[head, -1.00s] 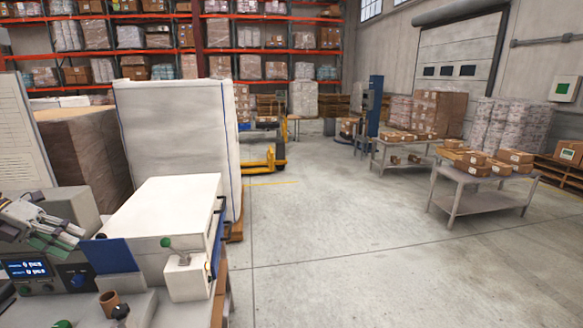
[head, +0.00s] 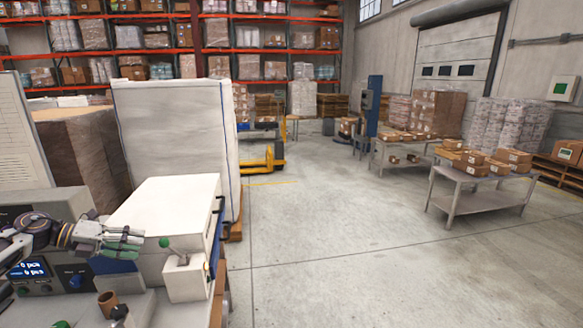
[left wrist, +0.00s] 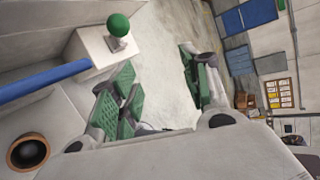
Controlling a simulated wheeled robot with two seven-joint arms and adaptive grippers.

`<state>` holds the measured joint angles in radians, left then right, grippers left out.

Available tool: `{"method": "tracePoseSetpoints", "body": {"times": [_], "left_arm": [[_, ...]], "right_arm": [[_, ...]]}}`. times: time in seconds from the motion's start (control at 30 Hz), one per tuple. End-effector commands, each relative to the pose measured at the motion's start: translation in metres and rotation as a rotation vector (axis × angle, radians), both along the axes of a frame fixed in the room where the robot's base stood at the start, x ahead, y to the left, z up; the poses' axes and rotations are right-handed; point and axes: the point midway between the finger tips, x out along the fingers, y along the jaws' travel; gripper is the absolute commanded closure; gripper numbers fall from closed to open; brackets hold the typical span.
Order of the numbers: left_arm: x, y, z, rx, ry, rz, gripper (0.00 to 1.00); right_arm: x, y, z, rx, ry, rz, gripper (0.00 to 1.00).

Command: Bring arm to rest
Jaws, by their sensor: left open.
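My left gripper (head: 128,243) is at the left of the head view, in front of the grey weigher (head: 75,210) and beside the white box-shaped unit (head: 160,215). Its green-padded fingers point right. In the left wrist view my left gripper (left wrist: 160,100) shows its fingers apart with nothing between them. The weigher's lit display (head: 28,270) is partly behind my left arm. My right gripper is in neither view.
A green-knobbed lever (head: 165,243) stands on a small white block (head: 187,275) close to the gripper. Tables with cartons (head: 470,180) stand on the right. The middle floor is clear.

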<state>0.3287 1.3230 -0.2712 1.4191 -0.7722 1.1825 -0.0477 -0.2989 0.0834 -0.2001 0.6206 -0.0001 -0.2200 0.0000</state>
Motion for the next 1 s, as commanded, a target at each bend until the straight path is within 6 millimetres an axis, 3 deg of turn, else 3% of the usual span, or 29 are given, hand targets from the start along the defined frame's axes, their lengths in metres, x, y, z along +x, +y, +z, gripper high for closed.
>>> {"method": "tracePoseSetpoints", "body": {"times": [0.2,0.5,1.0], "left_arm": [[0.024,-0.052,-0.02,-0.138,-0.051,0.078,0.53],[0.046,-0.109,-0.039,-0.336,-0.087,0.228,0.53],[0.057,-0.167,-0.068,-0.65,-0.04,0.563,0.53]], "right_arm": [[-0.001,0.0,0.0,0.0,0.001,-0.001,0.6],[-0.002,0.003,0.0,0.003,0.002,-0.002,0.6],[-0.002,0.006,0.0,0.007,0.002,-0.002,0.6]]}}
